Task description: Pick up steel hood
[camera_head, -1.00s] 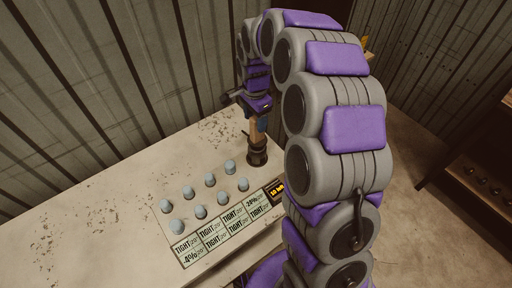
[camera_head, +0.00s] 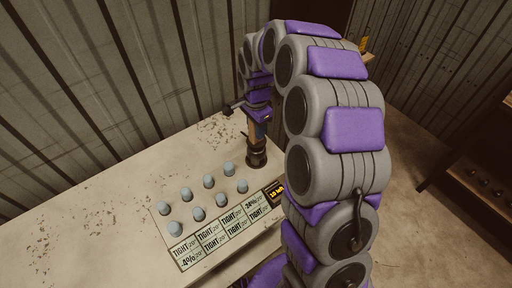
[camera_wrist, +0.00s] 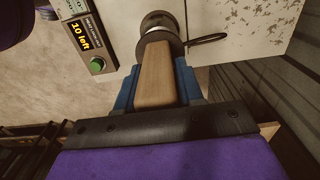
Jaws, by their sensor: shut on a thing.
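The steel hood (camera_head: 257,157), as I take it, is a dark metal cylinder with a tan handle standing upright at the table's right end. In the wrist view its round metal part (camera_wrist: 160,30) shows beyond the tan handle (camera_wrist: 155,78). My gripper (camera_wrist: 157,85) has blue fingers on both sides of the handle and is shut on it. In the head view my gripper (camera_head: 259,128) comes down from above. The hood's base appears to rest on the table; a gap beneath cannot be made out.
Several pale blue-grey caps (camera_head: 208,182) stand on the table (camera_head: 90,215) behind a panel of labels (camera_head: 208,247). A display box (camera_wrist: 91,40) reads "10 left" and has a green button. A corrugated wall (camera_head: 80,90) rises behind. The table's left part is clear.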

